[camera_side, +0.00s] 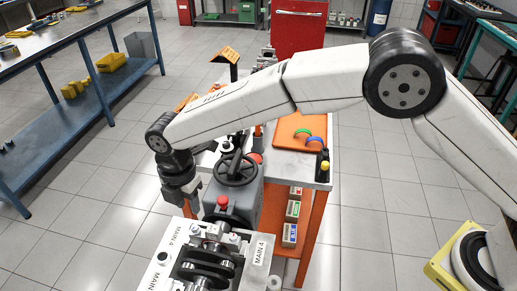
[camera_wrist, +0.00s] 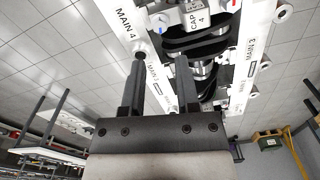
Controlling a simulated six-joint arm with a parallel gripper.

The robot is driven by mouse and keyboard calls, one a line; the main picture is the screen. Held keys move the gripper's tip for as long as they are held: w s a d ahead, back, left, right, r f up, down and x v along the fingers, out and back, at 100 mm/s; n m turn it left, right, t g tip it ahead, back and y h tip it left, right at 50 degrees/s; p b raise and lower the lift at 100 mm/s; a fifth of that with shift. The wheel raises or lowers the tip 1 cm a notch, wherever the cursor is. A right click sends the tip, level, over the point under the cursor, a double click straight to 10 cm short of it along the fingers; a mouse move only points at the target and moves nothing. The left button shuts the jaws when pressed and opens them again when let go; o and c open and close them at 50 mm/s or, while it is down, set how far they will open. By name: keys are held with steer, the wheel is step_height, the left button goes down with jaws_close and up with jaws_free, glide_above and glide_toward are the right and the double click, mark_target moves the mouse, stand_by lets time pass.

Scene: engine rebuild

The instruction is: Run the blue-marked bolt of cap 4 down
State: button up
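In the wrist view, cap 4 (camera_wrist: 197,18), a grey block lettered CAP 4, sits at the top edge between white rails marked MAIN 4 and MAIN 3.
A grey fixture with a handwheel (camera_side: 236,169) and a red knob (camera_side: 223,201) stands close to my gripper. Behind it, an orange mat (camera_side: 292,128) holds green and blue rings. A workbench (camera_side: 75,42) is far left. Open floor lies left of the block.

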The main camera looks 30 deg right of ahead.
mark_target(195, 227)
steer(key=shift+f, duration=0.15)
steer(key=shift+f, duration=3.8)
jaws_close()
